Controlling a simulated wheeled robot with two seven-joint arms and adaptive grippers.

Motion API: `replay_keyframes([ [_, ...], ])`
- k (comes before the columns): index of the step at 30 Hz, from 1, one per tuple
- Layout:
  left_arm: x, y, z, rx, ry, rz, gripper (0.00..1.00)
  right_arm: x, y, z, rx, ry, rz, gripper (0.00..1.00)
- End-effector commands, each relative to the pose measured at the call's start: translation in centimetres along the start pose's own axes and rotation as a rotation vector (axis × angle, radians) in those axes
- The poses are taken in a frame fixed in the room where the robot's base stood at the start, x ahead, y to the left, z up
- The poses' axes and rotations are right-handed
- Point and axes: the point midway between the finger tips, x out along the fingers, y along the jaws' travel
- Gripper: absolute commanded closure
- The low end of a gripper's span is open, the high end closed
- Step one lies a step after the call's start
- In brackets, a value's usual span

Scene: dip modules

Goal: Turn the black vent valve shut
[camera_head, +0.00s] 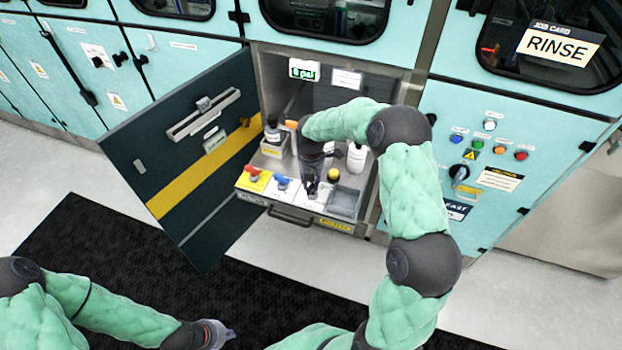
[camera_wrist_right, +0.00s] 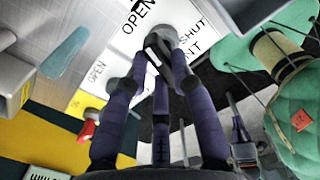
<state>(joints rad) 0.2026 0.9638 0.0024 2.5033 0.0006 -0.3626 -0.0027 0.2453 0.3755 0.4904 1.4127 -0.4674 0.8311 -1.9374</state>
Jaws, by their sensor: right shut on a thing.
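The black vent valve (camera_wrist_right: 155,42) shows in the right wrist view between my fingertips, with a pale stripe on its handle. White plates lettered OPEN, SHUT and a partly covered word ending in NT lie around it. My right gripper (camera_head: 311,187) reaches down into the open cabinet and is shut on the valve; its fingers (camera_wrist_right: 158,68) close around the handle. In the head view the gripper largely hides the valve, and its exact angle is hard to read. My left gripper (camera_head: 218,332) hangs low over the floor mat, away from the cabinet; its jaw opening is unclear.
A red valve (camera_head: 253,172) on yellow and a blue valve (camera_head: 282,182) stand left of the gripper. A grey bin (camera_head: 345,203), white bottle (camera_head: 356,158) and dark bottle (camera_head: 272,129) are close by. The open door (camera_head: 160,165) stands left. A RINSE card (camera_head: 558,46) hangs right.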

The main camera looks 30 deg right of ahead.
Motion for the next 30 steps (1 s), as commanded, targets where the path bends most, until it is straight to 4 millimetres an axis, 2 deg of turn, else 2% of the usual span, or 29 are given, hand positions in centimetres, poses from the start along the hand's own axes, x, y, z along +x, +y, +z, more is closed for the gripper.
replay_keyframes([
  [3,-1.2,0.4,0.0,0.000,0.000,0.000,1.00,-0.2,-0.1,0.0,0.111,0.002,-0.002,1.00],
  [12,-2.8,1.0,0.1,0.000,0.000,0.000,1.00,-0.2,-0.1,0.1,0.396,0.002,-0.001,1.00],
  [30,-4.5,1.6,0.2,0.000,0.000,0.000,1.00,0.0,-0.2,0.4,0.959,0.000,-0.001,1.00],
])
